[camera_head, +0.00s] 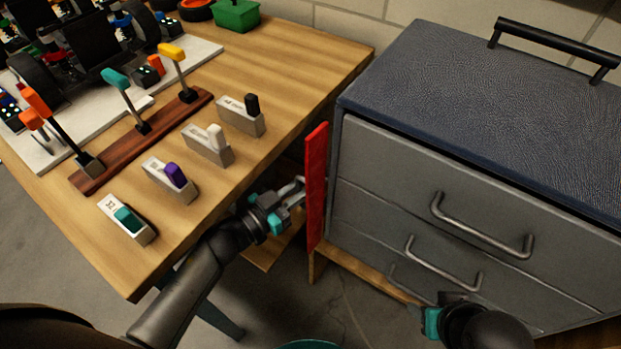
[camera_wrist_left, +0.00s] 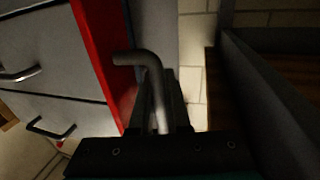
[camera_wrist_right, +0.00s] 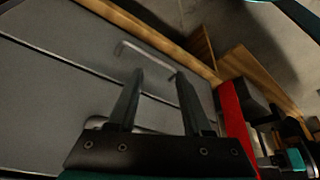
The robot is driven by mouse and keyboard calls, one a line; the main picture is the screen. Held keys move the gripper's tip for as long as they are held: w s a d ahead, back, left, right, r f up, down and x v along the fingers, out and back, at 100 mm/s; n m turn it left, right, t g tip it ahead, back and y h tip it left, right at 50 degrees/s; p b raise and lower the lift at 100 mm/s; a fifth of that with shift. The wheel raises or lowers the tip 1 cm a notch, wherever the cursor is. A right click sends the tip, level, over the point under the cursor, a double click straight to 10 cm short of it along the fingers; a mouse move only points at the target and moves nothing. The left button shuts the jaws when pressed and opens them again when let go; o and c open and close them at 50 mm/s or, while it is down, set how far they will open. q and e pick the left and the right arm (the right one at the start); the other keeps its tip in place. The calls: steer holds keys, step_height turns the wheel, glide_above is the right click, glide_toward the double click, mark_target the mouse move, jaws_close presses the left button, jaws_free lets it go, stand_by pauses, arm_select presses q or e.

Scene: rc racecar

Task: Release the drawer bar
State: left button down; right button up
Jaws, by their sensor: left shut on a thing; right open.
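The red drawer bar (camera_head: 316,188) stands upright along the left front edge of the grey tool cabinet (camera_head: 400,165). It also shows in the left wrist view (camera_wrist_left: 103,60) and the right wrist view (camera_wrist_right: 234,125). My left gripper (camera_head: 291,192) is just left of the bar, shut on a bent grey metal handle. In the left wrist view this handle (camera_wrist_left: 150,68) rises between the fingers and turns toward the bar. My right gripper (camera_head: 428,303) is low in front of the cabinet. The right wrist view shows its fingers apart and empty, facing the drawers.
Drawer handles (camera_head: 480,228) stick out from the cabinet front. A wooden table (camera_head: 285,75) on the left carries several labelled blocks, a lever board (camera_head: 150,135), a racecar and a green bin (camera_head: 236,15). My left arm passes close to its edge.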

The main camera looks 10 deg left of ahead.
arm_select(q)
steer(key=c, duration=1.2)
jaws_free()
steer(key=shift+o, duration=0.2)
